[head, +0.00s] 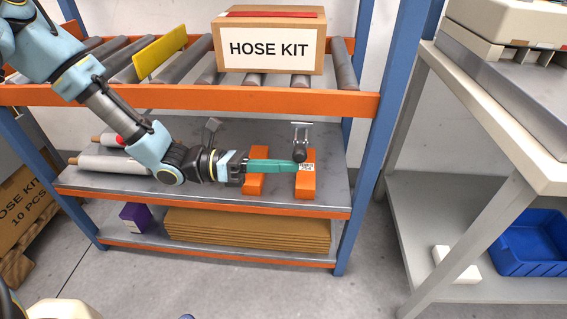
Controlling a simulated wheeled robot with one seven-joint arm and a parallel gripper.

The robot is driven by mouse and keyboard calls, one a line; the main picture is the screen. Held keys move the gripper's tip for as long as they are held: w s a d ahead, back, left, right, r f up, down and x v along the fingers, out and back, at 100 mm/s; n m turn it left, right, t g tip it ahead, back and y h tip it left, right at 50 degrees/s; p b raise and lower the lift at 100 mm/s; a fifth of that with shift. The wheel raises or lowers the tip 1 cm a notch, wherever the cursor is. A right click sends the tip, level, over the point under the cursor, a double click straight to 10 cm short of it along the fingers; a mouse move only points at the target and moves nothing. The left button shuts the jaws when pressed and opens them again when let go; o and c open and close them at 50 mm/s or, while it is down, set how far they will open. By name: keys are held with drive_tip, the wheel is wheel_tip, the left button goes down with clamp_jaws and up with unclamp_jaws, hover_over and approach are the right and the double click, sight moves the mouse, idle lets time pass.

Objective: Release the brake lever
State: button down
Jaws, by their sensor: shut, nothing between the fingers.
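My arm reaches in from the upper left and down to the rack's middle shelf. My gripper (240,167), at its end, is shut and empty, close to the left end of a teal bar-shaped part (272,166). I cannot tell whether they touch. The teal part lies level across two orange blocks (305,181) and has a small white label near its right end. A dark round joint with a grey T-shaped handle (301,126) stands upright at that end. No part is marked as the brake lever; this handle is the most lever-like thing in view.
Above is a roller conveyor with an orange rail (200,96), a yellow plate (160,53) and a HOSE KIT box (268,47). A blue upright (371,150) stands right of the shelf. Flat cardboard (250,230) lies below. A workbench with a blue bin (540,243) is at right.

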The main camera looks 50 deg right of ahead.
drive_tip(key=shift+r+n+p, duration=0.6)
drive_tip(key=shift+n+p, duration=0.1)
drive_tip(key=shift+p, duration=0.45)
drive_tip(key=r+n+p, duration=0.1)
drive_tip(key=n+p, duration=0.2)
drive_tip(key=p, duration=0.1)
drive_tip(key=w+d+r+n+p, duration=0.1)
drive_tip(key=r+n+p, duration=0.1)
drive_tip(key=p, duration=0.3)
drive_tip(key=d+r+n+p, duration=0.1)
drive_tip(key=r+n+p, duration=0.1)
drive_tip(key=n+p, duration=0.1)
drive_tip(key=shift+w+d+n+t+p, duration=0.15)
drive_tip(key=shift+w+n+t+p, duration=0.2)
drive_tip(key=shift+p, duration=0.35)
